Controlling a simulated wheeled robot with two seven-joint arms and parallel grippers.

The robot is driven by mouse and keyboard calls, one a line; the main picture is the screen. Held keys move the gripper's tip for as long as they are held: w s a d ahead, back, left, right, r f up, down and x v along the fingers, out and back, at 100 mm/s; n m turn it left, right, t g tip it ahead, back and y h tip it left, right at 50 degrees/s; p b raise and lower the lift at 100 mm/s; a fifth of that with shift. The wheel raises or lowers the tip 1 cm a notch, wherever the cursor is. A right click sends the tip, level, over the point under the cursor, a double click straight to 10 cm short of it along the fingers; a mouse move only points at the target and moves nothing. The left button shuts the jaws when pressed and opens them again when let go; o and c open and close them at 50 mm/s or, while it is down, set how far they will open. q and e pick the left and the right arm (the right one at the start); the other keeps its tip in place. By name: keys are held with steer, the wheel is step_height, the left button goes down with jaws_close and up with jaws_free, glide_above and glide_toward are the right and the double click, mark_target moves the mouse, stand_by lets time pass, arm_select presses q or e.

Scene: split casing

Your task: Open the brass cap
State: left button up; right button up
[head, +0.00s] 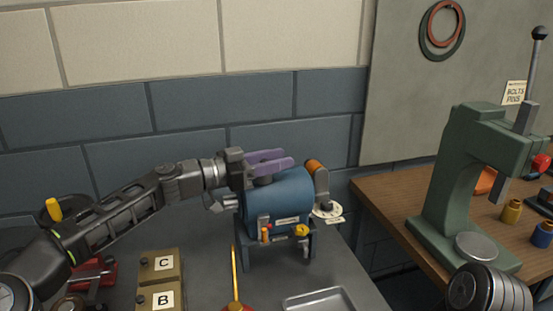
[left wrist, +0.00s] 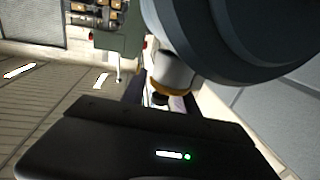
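The blue cylindrical casing (head: 278,200) lies on a dark stand on the grey bench. A yellow brass-coloured cap (head: 302,231) sits low on its front side. My left gripper (head: 288,160) has purple fingers that reach over the top of the casing, beside a dark stub there. The fingers look slightly apart, with nothing seen between them. They are clear of the yellow cap. My right gripper is not in view.
An orange-brown cylinder (head: 315,166) on a grey arm and a white dial (head: 328,211) stand at the casing's right end. A green press (head: 455,185) stands right.

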arm_select(q)
jaws_close()
